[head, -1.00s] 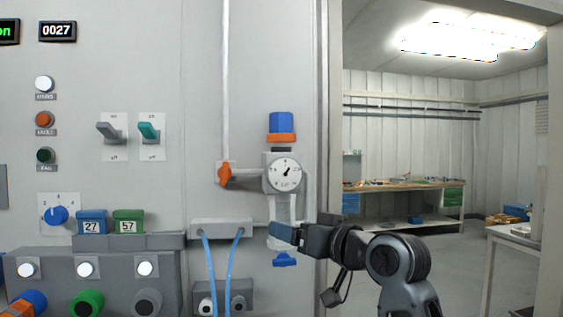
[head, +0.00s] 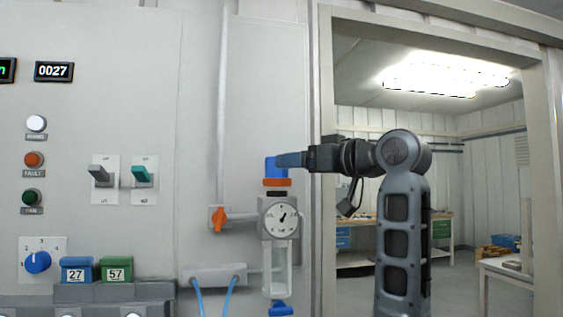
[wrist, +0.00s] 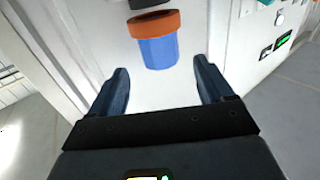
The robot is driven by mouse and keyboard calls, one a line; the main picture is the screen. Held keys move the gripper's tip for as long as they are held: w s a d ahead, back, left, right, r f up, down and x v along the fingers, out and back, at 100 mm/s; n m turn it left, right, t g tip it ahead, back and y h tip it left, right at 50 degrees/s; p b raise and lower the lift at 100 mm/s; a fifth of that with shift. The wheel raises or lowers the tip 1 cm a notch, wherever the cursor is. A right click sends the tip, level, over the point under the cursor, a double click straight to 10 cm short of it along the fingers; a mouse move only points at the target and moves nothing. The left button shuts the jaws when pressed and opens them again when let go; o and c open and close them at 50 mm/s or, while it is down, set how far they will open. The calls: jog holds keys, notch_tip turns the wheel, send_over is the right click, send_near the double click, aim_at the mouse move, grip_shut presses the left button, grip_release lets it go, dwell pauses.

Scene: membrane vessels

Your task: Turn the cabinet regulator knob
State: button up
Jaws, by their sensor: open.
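The regulator knob is a blue cylinder (head: 271,167) above an orange ring (head: 277,182), on top of the unit with a round white gauge (head: 281,217). My gripper (head: 282,160) reaches in from the right at knob height, and a finger covers part of the knob in the head view. In the wrist view the blue knob (wrist: 158,52) appears upside down, centred ahead between the open fingertips of my gripper (wrist: 161,66). Wall shows on both sides of the knob, so the fingers look apart from it. How deep it sits between them is unclear.
An orange valve handle (head: 218,218) is on the pipe left of the gauge. A clear bowl (head: 276,268) hangs below it. Toggle switches (head: 140,175) and a blue selector dial (head: 38,262) are farther left. The doorway frame (head: 323,110) is close to my arm.

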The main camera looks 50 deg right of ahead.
aim_at(271, 171)
jog(key=shift+w+p, duration=0.6)
jog(key=shift+w, duration=2.2)
jog(key=shift+c, duration=0.3)
jog(key=c, duration=1)
jog(key=shift+d, duration=0.1)
jog(key=shift+y, duration=0.4)
jog(key=n+y, duration=0.1)
jog(key=y, duration=0.1)
jog(key=n+y, duration=0.2)
jog(key=n+g+y, duration=0.1)
jog(key=y, duration=0.1)
jog(key=shift+d+b, duration=0.35)
jog(key=shift+b, duration=0.05)
jog(key=shift+w+d+n+g+y+b, duration=0.1)
jog(key=shift+d+n+g+y+b, duration=0.05)
jog(key=shift+n+g+y, duration=1.05)
jog(key=shift+w+d+n+g+y+b, duration=0.15)
jog(key=shift+n+g+y, duration=0.65)
jog(key=shift+n+y, duration=0.8)
jog(key=shift+y, duration=0.4)
